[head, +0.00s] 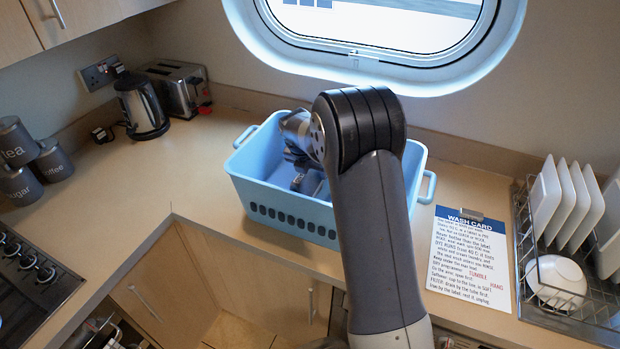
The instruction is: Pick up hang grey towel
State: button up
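My arm reaches over the counter into a light blue laundry basket (285,208) with slotted sides and side handles. My gripper (310,182) is inside the basket, low down and partly hidden by my own forearm and the basket's front wall. I cannot tell whether its fingers are open or shut, or whether they touch anything. No grey towel can be made out; the inside of the basket is mostly hidden by my arm and the front wall.
A wash card (470,258) lies right of the basket, beside a dish rack (575,300) with white plates and a bowl. A kettle (143,107), a toaster (178,88) and canisters (20,160) stand left. Bare counter lies left of the basket. A hob is at the left edge.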

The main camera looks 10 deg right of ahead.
jog(key=c, duration=1)
jog(key=shift+r, duration=0.1)
jog(key=shift+c, duration=0.2)
